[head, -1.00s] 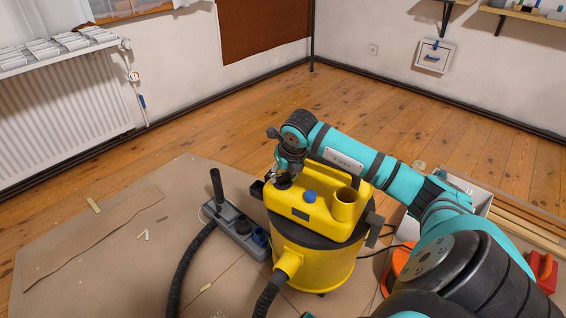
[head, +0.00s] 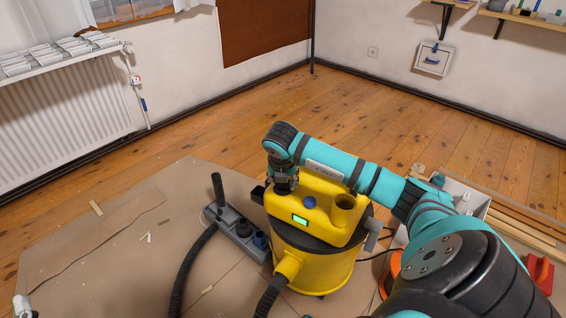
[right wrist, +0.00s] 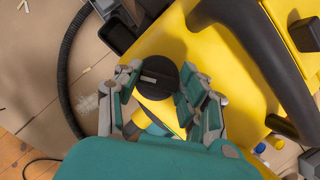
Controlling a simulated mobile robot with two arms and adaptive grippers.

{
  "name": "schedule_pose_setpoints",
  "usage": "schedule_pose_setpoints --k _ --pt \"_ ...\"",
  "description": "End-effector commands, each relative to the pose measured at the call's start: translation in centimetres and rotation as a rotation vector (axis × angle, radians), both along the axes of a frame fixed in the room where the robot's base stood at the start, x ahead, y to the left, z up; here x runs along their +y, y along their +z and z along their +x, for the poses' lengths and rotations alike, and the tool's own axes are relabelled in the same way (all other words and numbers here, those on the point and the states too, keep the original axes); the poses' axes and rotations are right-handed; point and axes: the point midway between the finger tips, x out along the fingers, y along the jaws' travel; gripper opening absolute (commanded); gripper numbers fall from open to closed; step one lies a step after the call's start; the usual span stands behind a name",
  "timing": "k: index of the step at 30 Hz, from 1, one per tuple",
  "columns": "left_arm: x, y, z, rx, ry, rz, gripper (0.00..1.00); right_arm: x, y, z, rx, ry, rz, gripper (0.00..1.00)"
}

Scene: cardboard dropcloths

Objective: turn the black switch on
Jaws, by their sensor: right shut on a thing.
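The yellow vacuum (head: 318,262) stands upright on the cardboard. A small display (head: 300,219) on its front glows green. The black switch (right wrist: 157,78) is a round knob with a pale mark, on the yellow top in the right wrist view. My right gripper (right wrist: 152,92) reaches down over it with a finger on each side, shut on it. In the head view my right gripper (head: 284,183) hides the switch. A small pale grey part (head: 22,306) at the lower left edge seems to be my left gripper, mostly cut off.
A white box (head: 466,196) with wood strips and a red tool (head: 541,270) are at right. Wooden floor behind is clear.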

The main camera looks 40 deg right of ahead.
Motion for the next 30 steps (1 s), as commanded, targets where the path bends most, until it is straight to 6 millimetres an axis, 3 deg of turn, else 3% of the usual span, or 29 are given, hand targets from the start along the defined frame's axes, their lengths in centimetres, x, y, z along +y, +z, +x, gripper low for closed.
schedule_pose_setpoints --k 9,10,15,24,30 --pt "0.0 0.0 0.0 0.001 0.000 0.000 0.40 0.0 0.0 0.0 0.000 -0.004 0.001 0.08" --pt "0.0 0.0 0.0 0.001 0.000 0.000 0.40 0.0 0.0 0.0 0.000 -0.004 0.001 0.44" --pt "0.0 0.0 0.0 0.001 0.000 0.000 0.40 0.0 0.0 0.0 0.001 -0.003 0.001 0.63" --pt "0.0 0.0 0.0 -0.001 0.000 0.000 0.40 0.1 0.3 -0.1 -0.001 -0.002 0.001 0.63" --pt "0.0 0.0 0.0 -0.001 0.000 0.000 0.40 0.8 3.0 -0.7 -0.005 0.001 -0.001 0.63"
